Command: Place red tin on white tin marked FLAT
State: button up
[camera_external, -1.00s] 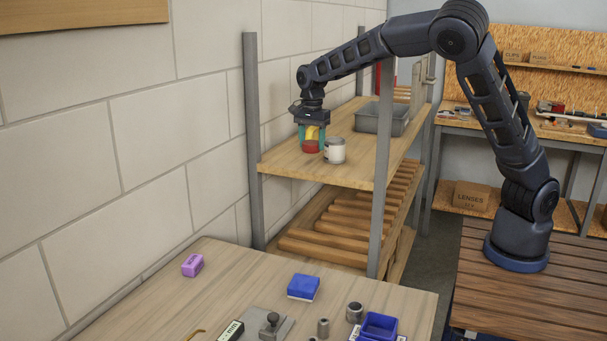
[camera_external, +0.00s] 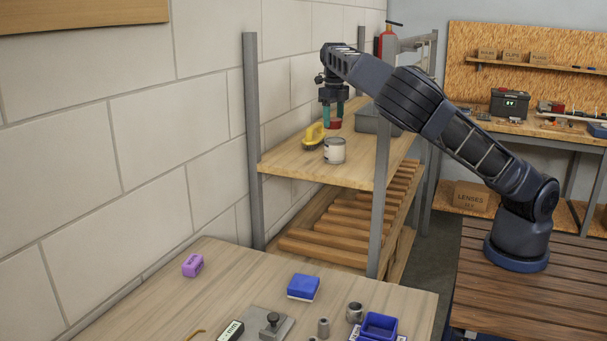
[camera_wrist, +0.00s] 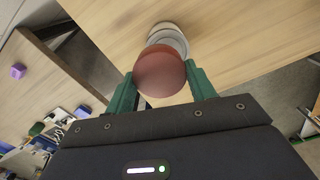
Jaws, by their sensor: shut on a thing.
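A red tin (camera_external: 334,125) is between the green fingertips of my gripper (camera_external: 333,115), which is shut on it. In the wrist view the red tin (camera_wrist: 159,73) sits between both fingers (camera_wrist: 160,85), its round face toward the camera. A white tin (camera_external: 335,151) stands upright on the upper shelf; in the external view it is nearer the camera than the gripper, just below the red tin in the picture. In the wrist view the white tin (camera_wrist: 168,36) is partly hidden behind the red tin. No lettering on it is readable.
A yellow-handled brush (camera_external: 313,134) lies on the wooden shelf (camera_external: 345,174), left of the white tin. A grey bin (camera_external: 372,121) stands behind to the right. A metal shelf post (camera_external: 381,180) rises at the front right. Shelf in front of the white tin is clear.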

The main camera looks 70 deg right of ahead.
aim_at(335, 129)
jog(key=m, duration=0.1)
jog(key=r+m, duration=0.1)
jog(key=m, duration=0.1)
jog(key=shift+s+d+r, duration=0.15)
jog(key=shift+d, duration=0.25)
notch_tip(335, 129, up, 2)
jog(key=m, duration=0.4)
jog(key=shift+s+r+m, duration=0.1)
jog(key=shift+s+m, duration=0.05)
jog(key=shift+m, duration=0.15)
jog(key=shift+f, duration=3.9)
jog(key=shift+f, duration=0.1)
jog(key=o, duration=1)
notch_tip(335, 129, up, 12)
jog(key=shift+r, duration=0.15)
jog(key=shift+r, duration=0.1)
